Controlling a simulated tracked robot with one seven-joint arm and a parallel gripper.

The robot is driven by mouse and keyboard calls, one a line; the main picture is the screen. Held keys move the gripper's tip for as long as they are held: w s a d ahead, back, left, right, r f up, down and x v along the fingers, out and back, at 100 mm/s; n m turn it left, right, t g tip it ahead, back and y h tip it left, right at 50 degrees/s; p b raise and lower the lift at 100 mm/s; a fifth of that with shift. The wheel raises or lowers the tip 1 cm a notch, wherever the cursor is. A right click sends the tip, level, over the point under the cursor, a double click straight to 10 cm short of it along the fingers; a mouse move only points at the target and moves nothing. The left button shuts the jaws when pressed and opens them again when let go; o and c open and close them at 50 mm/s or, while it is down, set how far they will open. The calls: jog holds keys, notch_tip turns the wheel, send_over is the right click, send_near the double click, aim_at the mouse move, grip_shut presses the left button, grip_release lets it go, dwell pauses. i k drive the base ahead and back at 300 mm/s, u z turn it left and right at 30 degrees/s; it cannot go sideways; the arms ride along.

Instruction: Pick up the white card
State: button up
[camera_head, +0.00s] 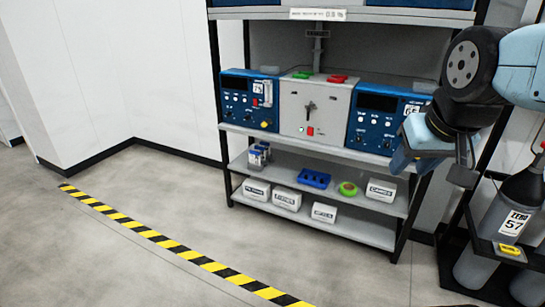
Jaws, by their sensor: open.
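No loose white card can be made out for certain. A similar white patch (411,110) shows on the right blue unit (374,128), partly behind my arm. My gripper (462,174) hangs at the right, in front of the shelf's right end. It is open, small and dark, and its fingers are hard to make out. I see nothing held in it.
A grey panel (313,103) stands between the blue units. Gas cylinders (513,215) stand at the right. Floor left of the rack is clear, with a yellow-black stripe (140,230).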

aim_at(254, 156)
jog(key=z, duration=0.15)
jog(key=i, duration=1)
jog(key=u, duration=0.05)
